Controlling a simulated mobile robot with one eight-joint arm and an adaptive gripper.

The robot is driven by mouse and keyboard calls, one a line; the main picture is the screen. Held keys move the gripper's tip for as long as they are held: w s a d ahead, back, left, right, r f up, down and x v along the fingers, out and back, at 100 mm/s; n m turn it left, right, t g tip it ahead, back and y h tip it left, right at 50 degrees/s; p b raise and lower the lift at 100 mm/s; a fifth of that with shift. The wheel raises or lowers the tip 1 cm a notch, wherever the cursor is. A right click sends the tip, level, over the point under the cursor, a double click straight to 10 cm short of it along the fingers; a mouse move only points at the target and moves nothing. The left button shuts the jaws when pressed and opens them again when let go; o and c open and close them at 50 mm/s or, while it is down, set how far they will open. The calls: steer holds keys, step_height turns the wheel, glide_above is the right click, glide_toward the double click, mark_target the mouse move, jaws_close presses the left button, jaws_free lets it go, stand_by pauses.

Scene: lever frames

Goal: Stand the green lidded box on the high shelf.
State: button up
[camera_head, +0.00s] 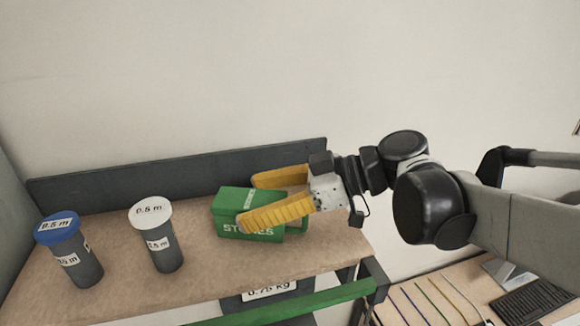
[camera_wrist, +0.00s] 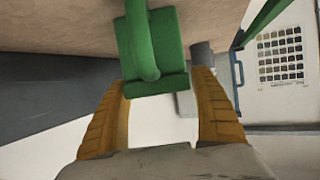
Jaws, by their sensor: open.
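The green lidded box (camera_head: 232,200), with white lettering on its side, stands on the brown top board of the high shelf (camera_head: 110,265), towards its right end. My gripper (camera_head: 248,201) reaches in from the right with its yellow fingers apart. The near finger crosses in front of the box and hides part of its lettering; the far finger is behind it. In the wrist view the box (camera_wrist: 160,50) lies ahead of the open fingers (camera_wrist: 162,80), near the left finger. I cannot tell whether either finger touches it.
A white-lidded canister (camera_head: 157,238) and a blue-lidded canister (camera_head: 70,250) stand left of the box. A dark back panel (camera_head: 170,180) runs behind them. A green rail (camera_head: 300,302) and a dark labelled weight (camera_head: 268,293) are below. A desk with a keyboard (camera_head: 535,298) is lower right.

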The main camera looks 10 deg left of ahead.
steer(key=b+v, duration=0.2)
steer(key=v, duration=1)
